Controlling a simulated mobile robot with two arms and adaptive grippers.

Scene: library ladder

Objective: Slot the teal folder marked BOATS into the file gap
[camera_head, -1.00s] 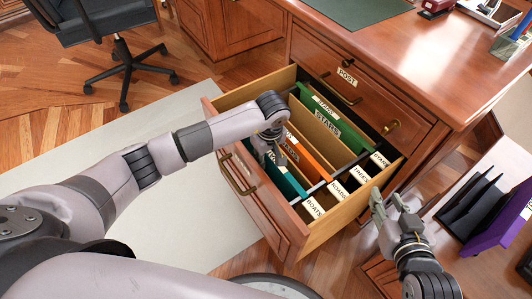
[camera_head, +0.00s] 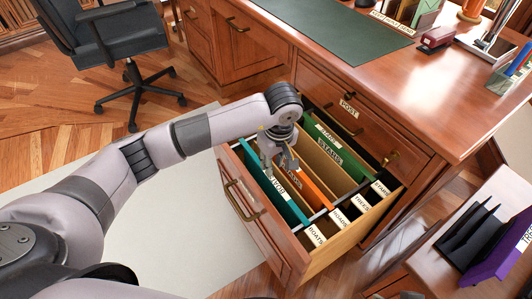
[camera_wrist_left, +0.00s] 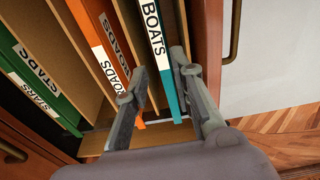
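The teal folder marked BOATS (camera_head: 291,209) stands in the open drawer, in the slot nearest the drawer front. Its white label shows in the left wrist view, above the teal edge (camera_wrist_left: 173,84). My left gripper (camera_head: 278,163) is low over this folder. In the left wrist view its two fingers (camera_wrist_left: 163,95) are spread, with the folder between them, closer to the right finger; I see a gap on the left side. The orange ROADS folder (camera_head: 318,187) stands behind it. My right gripper is out of view.
The drawer (camera_head: 345,240) also holds tan dividers and a green STARS folder (camera_head: 340,150). The desk top (camera_head: 430,100) is above it. A side table at right bears a black rack (camera_head: 465,235) and a purple folder (camera_head: 495,255).

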